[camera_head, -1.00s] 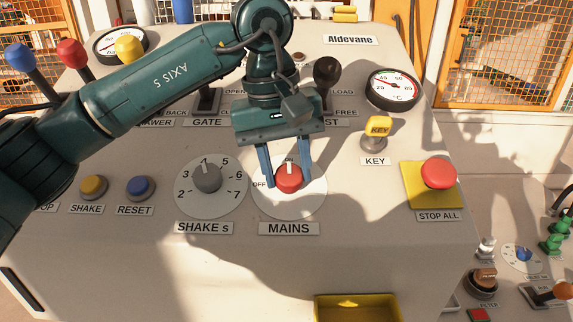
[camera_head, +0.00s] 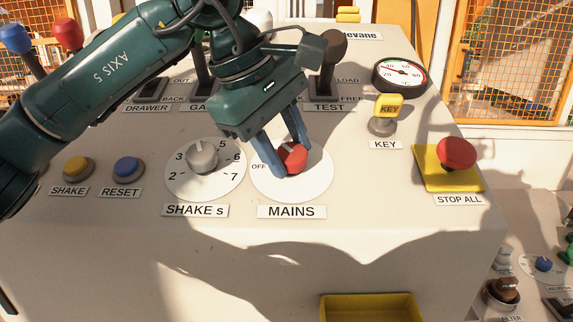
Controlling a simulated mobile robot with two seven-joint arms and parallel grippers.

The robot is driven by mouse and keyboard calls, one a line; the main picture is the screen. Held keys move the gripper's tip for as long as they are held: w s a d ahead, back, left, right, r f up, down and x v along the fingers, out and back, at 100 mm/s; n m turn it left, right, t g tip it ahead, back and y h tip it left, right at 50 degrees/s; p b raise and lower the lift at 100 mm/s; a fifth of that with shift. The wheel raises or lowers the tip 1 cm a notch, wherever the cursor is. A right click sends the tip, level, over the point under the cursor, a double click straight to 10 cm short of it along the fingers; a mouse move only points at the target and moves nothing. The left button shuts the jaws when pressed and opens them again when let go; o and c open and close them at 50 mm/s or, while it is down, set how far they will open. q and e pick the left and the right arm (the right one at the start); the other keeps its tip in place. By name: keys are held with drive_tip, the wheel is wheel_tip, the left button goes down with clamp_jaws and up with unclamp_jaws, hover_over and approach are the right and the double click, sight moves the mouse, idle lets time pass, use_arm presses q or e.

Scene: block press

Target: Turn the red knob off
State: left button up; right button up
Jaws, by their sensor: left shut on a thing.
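The red knob (camera_head: 292,160) sits on a white round dial (camera_head: 318,182) above the MAINS label (camera_head: 291,211). An OFF mark shows at the dial's left. My left gripper (camera_head: 289,158) comes down from above with its two blue fingers on either side of the knob, shut on it. The gripper is tilted, its fingers slanting down to the right. The fingers hide part of the knob and its upper dial mark, and the knob's pointer is hard to read. My right gripper is not in view.
The grey SHAKE s knob (camera_head: 202,156) stands close on the left. The yellow key (camera_head: 387,109) and the red STOP ALL button (camera_head: 456,153) are to the right. Dark levers (camera_head: 327,60) stand behind. The panel in front of the dial is clear down to a yellow tray (camera_head: 371,300).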

use_arm(q)
drive_tip(key=shift+f+n+b, duration=0.25)
drive_tip(key=shift+n+b, duration=0.2)
drive_tip(key=shift+n, duration=0.05)
drive_tip(key=shift+s+n+t+h+b, duration=0.1)
drive_tip(key=shift+n+t+h+b, duration=0.2)
drive_tip(key=shift+n+t+b, duration=0.45)
drive_tip(key=n+t+b, duration=0.1)
drive_tip(key=n+b, duration=0.1)
drive_tip(key=n, duration=0.1)
drive_tip(key=shift+s+b, duration=0.1)
drive_tip(key=shift+b, duration=0.3)
drive_tip(key=shift+s+n+t+b, duration=0.1)
drive_tip(key=shift+n+t+b, duration=0.35)
drive_tip(key=shift+n+b, duration=0.75)
drive_tip(key=shift+r+n+t+b, duration=0.1)
drive_tip(key=shift+n+t+b, duration=0.25)
drive_tip(key=shift+n, duration=0.4)
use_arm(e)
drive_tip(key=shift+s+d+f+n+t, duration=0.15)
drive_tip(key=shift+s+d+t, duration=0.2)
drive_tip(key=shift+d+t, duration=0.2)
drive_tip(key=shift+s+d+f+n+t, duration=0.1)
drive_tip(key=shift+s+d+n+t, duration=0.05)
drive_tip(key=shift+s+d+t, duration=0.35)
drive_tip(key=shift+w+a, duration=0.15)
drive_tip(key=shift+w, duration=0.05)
